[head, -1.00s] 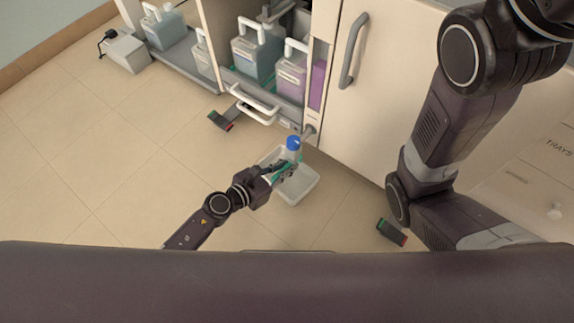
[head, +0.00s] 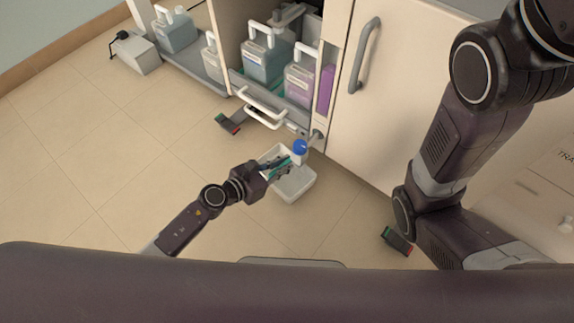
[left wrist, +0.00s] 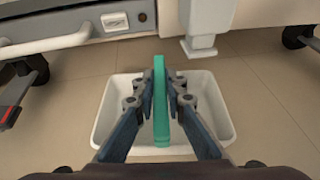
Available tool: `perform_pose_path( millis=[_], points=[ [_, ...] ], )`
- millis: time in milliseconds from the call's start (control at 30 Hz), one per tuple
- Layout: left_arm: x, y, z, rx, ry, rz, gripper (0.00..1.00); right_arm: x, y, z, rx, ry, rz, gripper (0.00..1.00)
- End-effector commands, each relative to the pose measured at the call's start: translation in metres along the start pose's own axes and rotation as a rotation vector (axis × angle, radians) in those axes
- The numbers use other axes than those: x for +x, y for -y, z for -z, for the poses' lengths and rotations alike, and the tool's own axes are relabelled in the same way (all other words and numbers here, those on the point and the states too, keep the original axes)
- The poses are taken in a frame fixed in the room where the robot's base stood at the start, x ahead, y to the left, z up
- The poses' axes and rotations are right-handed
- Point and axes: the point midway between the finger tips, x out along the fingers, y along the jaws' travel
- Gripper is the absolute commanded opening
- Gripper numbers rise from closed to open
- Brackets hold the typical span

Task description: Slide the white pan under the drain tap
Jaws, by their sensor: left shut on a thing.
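The white pan (head: 298,192) is on the tiled floor below the cabinet; it fills the middle of the left wrist view (left wrist: 218,112). My left gripper (head: 287,165) is over the pan, its fingers (left wrist: 160,92) shut on a green bar (left wrist: 160,118) that looks like the pan's handle. The drain tap has a blue knob (head: 299,146). Its white spout (left wrist: 199,45) hangs near the pan's far edge, right of the green bar, in the left wrist view. Whether it is over the pan is hard to tell. My right gripper is out of view.
The open cabinet holds several jugs, including a grey one (head: 265,66) and a purple one (head: 299,84). A white rail handle (head: 262,108) is left of the tap. Dark casters (head: 229,123) (head: 397,241) stand on both sides.

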Motion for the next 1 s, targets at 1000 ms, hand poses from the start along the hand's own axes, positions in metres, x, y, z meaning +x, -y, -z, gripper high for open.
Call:
perform_pose_path(
  millis=[1000],
  points=[
    [-0.071, 0.000, 0.002, 0.002, -0.004, 0.001, 0.32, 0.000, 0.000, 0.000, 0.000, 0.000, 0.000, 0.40]
  ],
)
